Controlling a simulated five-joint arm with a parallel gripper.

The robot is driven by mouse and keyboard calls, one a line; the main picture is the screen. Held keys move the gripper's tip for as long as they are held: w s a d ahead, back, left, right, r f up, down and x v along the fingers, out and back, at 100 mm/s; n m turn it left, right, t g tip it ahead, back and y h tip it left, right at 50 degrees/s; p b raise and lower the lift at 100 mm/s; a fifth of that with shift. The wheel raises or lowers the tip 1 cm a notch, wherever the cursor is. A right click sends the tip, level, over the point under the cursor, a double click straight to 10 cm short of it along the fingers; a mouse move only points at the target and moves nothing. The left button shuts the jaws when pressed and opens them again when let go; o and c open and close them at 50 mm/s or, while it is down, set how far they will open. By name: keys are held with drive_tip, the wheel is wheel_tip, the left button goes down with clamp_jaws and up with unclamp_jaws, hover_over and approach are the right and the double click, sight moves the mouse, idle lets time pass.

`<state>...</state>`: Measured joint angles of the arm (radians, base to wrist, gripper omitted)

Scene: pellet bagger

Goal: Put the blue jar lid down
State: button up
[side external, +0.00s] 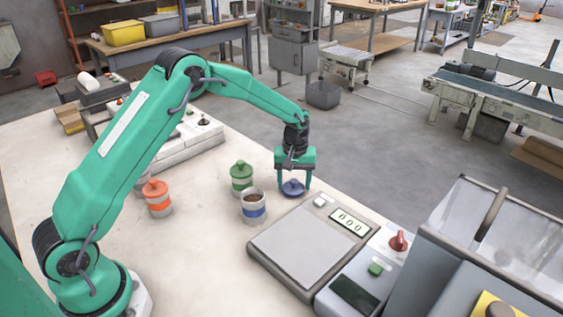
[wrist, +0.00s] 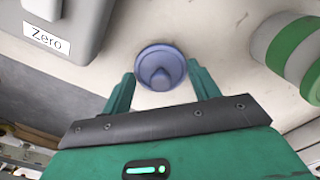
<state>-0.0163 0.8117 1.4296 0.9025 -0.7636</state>
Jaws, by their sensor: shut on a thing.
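The blue jar lid (side external: 292,188), round with a raised knob, is between the fingertips of my gripper (side external: 294,182). My gripper is shut on it. In the wrist view the lid (wrist: 160,68) shows knob toward the camera, between the two green fingers (wrist: 163,82). It is low, at or just above the white table; I cannot tell whether it touches. The blue-banded jar (side external: 254,211) stands open to the left of the lid, with brown contents at its mouth.
A green-lidded jar (side external: 241,176) stands behind the open jar, and an orange-lidded jar (side external: 157,199) farther left. A scale (side external: 298,250) lies just in front of the lid, beside a panel with a red knob (side external: 398,241). The table edge is close behind my gripper.

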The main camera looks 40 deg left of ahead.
sight(295, 180)
drive_tip(key=shift+f, duration=0.3)
drive_tip(key=shift+f, duration=0.15)
drive_tip(key=o, duration=0.9)
drive_tip(key=shift+o, duration=0.2)
wheel_tip(295, 180, up, 12)
drive_tip(key=shift+r, duration=0.2)
drive_tip(key=shift+r, duration=0.1)
idle(0.4)
